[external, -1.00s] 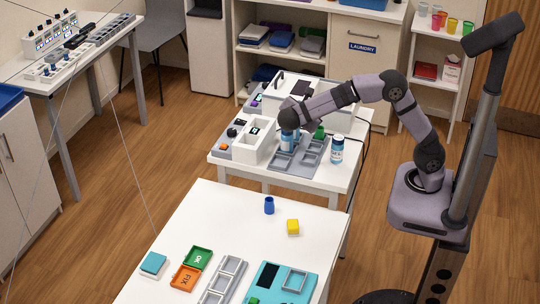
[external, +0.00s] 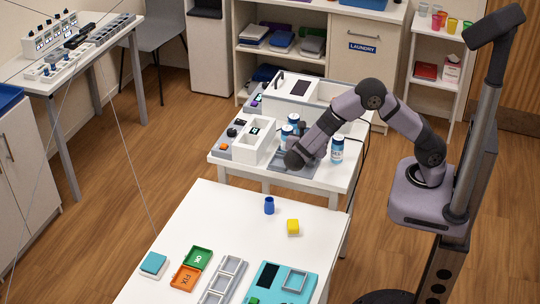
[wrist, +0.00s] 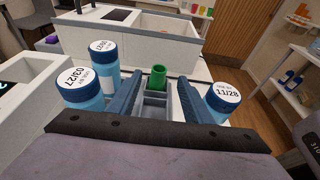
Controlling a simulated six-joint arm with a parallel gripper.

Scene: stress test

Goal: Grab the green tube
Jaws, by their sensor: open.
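The green tube (wrist: 159,77) stands upright in the wrist view, in or just behind a grey slotted holder (wrist: 154,103). My gripper (wrist: 160,82) is open, with its two blue fingers to the left and right of the tube in that picture. The tube appears beyond or between the fingertips; I cannot tell the exact depth, and no contact shows. In the external view my gripper (external: 294,160) is low over the grey tray on the far white table, and my arm hides the tube.
Two blue bottles, one labelled 03/27 (wrist: 82,90) and one behind it (wrist: 104,62), stand close left of the fingers. Another bottle (wrist: 221,100), labelled 11/28, stands close right. A white box (external: 256,140) is left of the tray. A white basin (wrist: 165,35) lies behind.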

